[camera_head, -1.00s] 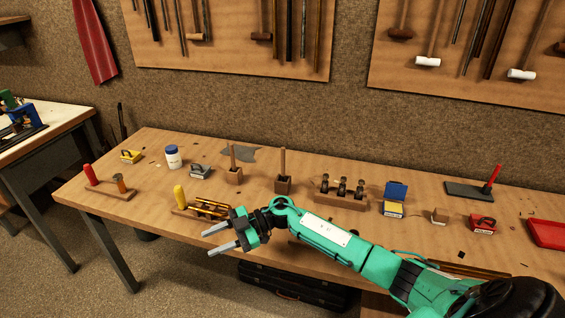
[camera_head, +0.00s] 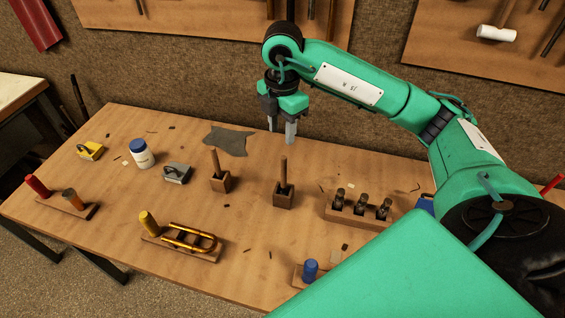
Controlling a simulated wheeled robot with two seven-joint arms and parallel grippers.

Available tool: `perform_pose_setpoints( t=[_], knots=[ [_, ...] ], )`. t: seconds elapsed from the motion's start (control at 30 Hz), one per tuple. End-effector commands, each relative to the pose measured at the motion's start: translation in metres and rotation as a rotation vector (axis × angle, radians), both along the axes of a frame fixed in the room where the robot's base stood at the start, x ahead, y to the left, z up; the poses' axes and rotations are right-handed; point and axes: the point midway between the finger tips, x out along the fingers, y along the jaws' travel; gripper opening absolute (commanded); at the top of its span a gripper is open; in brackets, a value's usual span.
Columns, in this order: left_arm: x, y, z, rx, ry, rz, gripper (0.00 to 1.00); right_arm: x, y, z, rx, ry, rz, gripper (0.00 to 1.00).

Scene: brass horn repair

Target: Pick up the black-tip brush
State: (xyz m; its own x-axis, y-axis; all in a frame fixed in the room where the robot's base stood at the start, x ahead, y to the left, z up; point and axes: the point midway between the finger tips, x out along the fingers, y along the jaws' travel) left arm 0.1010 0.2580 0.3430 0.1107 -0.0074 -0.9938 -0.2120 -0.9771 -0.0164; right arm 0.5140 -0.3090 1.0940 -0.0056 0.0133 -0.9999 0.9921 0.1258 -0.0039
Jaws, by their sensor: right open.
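Two upright brown sticks stand in small wooden blocks, a left one (camera_head: 215,163) in its block (camera_head: 220,183) and a right one (camera_head: 283,172) in its block (camera_head: 284,200). The right stick has a dark part just above its block. The lower ends are hidden in the blocks, so I cannot tell for sure which is the black-tip brush. My right gripper (camera_head: 282,137) is open and empty, pointing down, with its fingertips above and apart from the top of the right stick. My left gripper is not in view.
A rack with several dark pieces (camera_head: 358,210) stands right of the blocks. A grey cloth (camera_head: 228,140) lies behind them. A white jar (camera_head: 141,154), a grey box (camera_head: 176,173) and a brass tube on a stand (camera_head: 190,238) are to the left. My arm covers the table's right side.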

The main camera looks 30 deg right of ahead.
Motion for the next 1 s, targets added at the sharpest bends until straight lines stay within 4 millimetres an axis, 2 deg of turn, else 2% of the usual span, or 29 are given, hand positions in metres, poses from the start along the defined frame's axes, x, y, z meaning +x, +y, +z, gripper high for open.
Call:
perform_pose_setpoints(
  t=[0.1, 0.27, 0.43, 0.7, 0.83, 1.0],
  knots=[
    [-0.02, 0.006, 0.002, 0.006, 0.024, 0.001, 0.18, -0.002, -0.003, -0.011, -0.017, 0.001, -0.011, 0.41],
    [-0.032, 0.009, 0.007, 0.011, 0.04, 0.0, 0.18, -0.002, -0.003, -0.043, -0.016, 0.003, -0.01, 0.41],
    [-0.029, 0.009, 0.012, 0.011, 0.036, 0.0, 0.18, -0.002, -0.002, -0.071, -0.013, 0.0, -0.009, 0.41],
    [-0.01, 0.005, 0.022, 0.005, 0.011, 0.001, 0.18, -0.003, -0.003, -0.092, -0.013, 0.001, -0.008, 0.41],
    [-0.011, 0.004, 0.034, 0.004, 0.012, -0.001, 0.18, -0.004, -0.004, -0.111, -0.013, 0.004, -0.009, 0.41],
    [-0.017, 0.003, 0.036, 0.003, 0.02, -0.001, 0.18, -0.003, -0.003, -0.132, -0.012, 0.0, -0.007, 0.41]
  ],
)
